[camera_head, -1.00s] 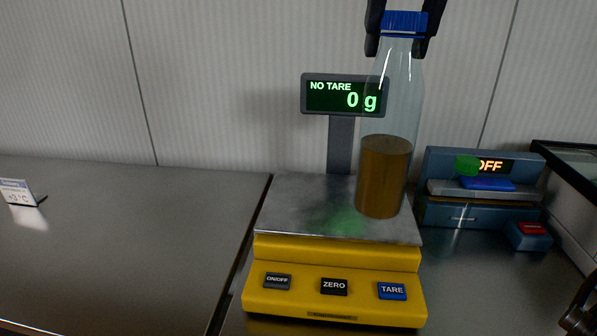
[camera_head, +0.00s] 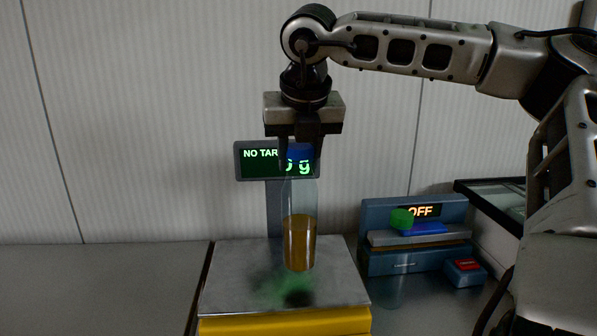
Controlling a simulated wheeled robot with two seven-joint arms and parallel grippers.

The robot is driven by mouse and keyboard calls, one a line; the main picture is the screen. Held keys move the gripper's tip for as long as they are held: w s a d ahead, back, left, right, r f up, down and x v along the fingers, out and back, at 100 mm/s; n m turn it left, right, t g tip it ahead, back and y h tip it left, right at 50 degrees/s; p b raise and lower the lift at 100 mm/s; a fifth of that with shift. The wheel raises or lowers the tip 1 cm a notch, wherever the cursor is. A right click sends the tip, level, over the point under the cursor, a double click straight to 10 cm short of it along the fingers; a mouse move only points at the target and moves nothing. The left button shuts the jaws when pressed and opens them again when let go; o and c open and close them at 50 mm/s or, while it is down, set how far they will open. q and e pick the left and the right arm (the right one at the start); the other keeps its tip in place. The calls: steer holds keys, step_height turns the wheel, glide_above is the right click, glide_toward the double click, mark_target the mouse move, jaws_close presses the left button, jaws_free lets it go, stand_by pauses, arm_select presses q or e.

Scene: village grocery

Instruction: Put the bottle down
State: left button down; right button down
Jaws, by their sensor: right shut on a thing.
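The clear bottle (camera_head: 299,240) is upright, part filled with brown liquid, under a blue cap. My right gripper (camera_head: 300,157) points straight down and is shut on the bottle's top, hiding most of the cap. The bottle is over the steel plate of the yellow scale (camera_head: 284,322). A dark shadow lies on the plate just below the bottle's base, and the base looks slightly above the plate. The scale's display (camera_head: 258,163) reads "NO TARE" and what looks like 0 g, partly covered by the gripper and bottle. My left gripper is not in view.
A blue device (camera_head: 385,262) showing "OFF" stands right of the scale, with a green round thing (camera_head: 401,219) at its front and a small box with a red top (camera_head: 467,266) beside it. The steel counter (camera_head: 90,290) on the left is clear.

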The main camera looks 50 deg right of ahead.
steer(key=x, duration=0.3)
steer(key=shift+s+f, duration=0.2)
steer(key=shift+f, duration=0.35)
steer(key=shift+a, duration=0.1)
steer(key=shift+f, duration=0.15)
steer(key=c, duration=0.9)
jaws_free()
steer(key=shift+r+p, duration=0.3)
steer(key=b+v, duration=0.1)
steer(key=v, duration=1)
steer(key=shift+s+a+r, duration=0.1)
steer(key=shift+s+r, duration=0.05)
steer(key=shift+r, duration=0.1)
